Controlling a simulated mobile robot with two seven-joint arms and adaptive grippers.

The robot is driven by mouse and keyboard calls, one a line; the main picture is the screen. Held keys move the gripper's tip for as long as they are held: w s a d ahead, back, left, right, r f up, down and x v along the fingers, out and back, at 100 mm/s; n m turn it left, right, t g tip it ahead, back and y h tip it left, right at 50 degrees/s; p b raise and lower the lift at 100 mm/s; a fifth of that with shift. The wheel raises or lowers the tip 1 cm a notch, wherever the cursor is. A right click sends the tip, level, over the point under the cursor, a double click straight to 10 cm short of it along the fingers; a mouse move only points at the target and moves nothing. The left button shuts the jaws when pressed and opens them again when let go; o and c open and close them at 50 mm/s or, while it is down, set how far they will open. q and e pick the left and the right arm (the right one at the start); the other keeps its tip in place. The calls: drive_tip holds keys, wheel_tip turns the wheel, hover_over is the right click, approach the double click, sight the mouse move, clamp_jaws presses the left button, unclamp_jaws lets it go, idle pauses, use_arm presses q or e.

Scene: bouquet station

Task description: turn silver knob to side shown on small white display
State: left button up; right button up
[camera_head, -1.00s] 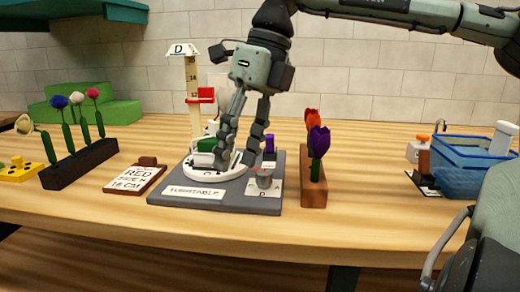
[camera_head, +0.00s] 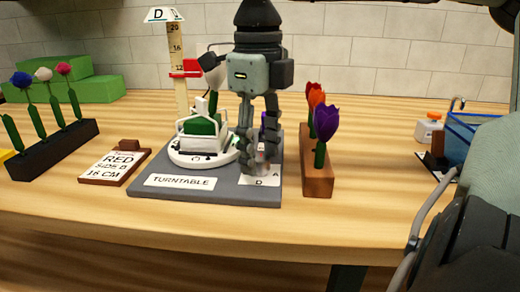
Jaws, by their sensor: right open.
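The silver knob is at the front right of the grey turntable base (camera_head: 215,188), mostly hidden behind my right gripper's fingers. A white dial plate (camera_head: 260,182) below it shows the letters D and A. My right gripper (camera_head: 258,165) points down over the knob, open, its fingers around or just in front of it; contact cannot be told. The white turntable disc (camera_head: 185,159) carries a white frame with a green block (camera_head: 201,125). A small white display (camera_head: 163,14) reading D tops the ruler post. My left gripper is not in view.
A card (camera_head: 112,162) reading RED and 16 CM lies left of the base. A wooden block (camera_head: 317,180) with red, orange and purple tulips stands close on the right. A dark flower rack (camera_head: 55,150) is at left, a blue bin (camera_head: 459,135) at right. The table front is clear.

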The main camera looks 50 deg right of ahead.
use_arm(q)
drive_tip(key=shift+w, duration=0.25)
use_arm(e)
drive_tip(key=shift+f, duration=0.2)
drive_tip(key=shift+c, duration=0.5)
clamp_jaws()
